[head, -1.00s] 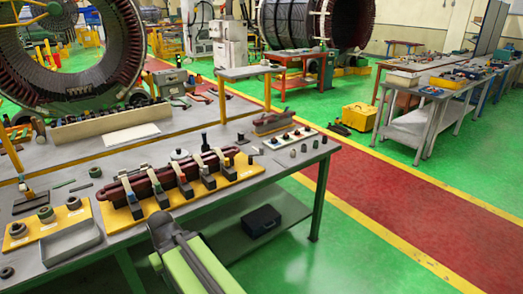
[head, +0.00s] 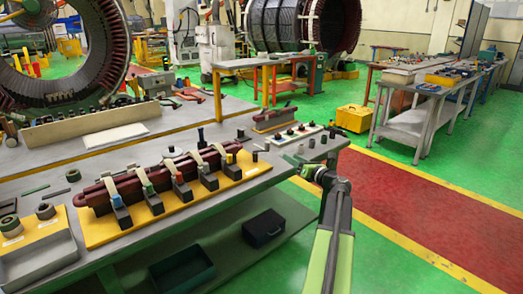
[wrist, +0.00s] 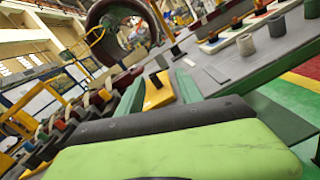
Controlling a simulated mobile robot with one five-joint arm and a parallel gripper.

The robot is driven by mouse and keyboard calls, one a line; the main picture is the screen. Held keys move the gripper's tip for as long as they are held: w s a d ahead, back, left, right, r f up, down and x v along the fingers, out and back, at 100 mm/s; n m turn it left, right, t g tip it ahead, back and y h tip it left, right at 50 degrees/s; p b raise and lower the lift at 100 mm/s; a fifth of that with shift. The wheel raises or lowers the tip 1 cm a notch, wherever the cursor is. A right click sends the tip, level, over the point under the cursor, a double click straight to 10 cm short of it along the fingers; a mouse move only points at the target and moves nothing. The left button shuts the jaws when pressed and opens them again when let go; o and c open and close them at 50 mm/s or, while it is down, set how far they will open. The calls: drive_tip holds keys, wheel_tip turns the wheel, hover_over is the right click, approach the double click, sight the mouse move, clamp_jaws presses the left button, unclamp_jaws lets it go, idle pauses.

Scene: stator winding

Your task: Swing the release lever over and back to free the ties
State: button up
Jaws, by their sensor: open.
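A dark red coil bundle (head: 98,197) lies along a yellow fixture base (head: 98,233) on the near bench. Pale ties (head: 158,180) loop over it beside several dark clamp blocks with coloured tops. My gripper (head: 303,165) is open and empty, beyond the fixture's right end near the bench's right edge. In the wrist view its two teal fingers (wrist: 158,92) reach toward the yellow base's end (wrist: 157,97), apart from the handle (wrist: 155,80).
A pale strip with several coloured knobs (head: 292,134) and small grey cylinders (head: 311,143) lies at the bench's right end. A second coil piece (head: 275,117) sits behind it. A black box (head: 264,229) rests on the lower shelf.

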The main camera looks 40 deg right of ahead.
sight(267, 147)
drive_tip(key=w, duration=0.5)
drive_tip(key=w+d, duration=0.1)
drive_tip(key=w, duration=0.5)
drive_tip(key=w+d, duration=0.1)
drive_tip(key=w, duration=0.5)
drive_tip(key=shift+d+f, duration=0.1)
drive_tip(key=shift+f, duration=0.05)
clamp_jaws()
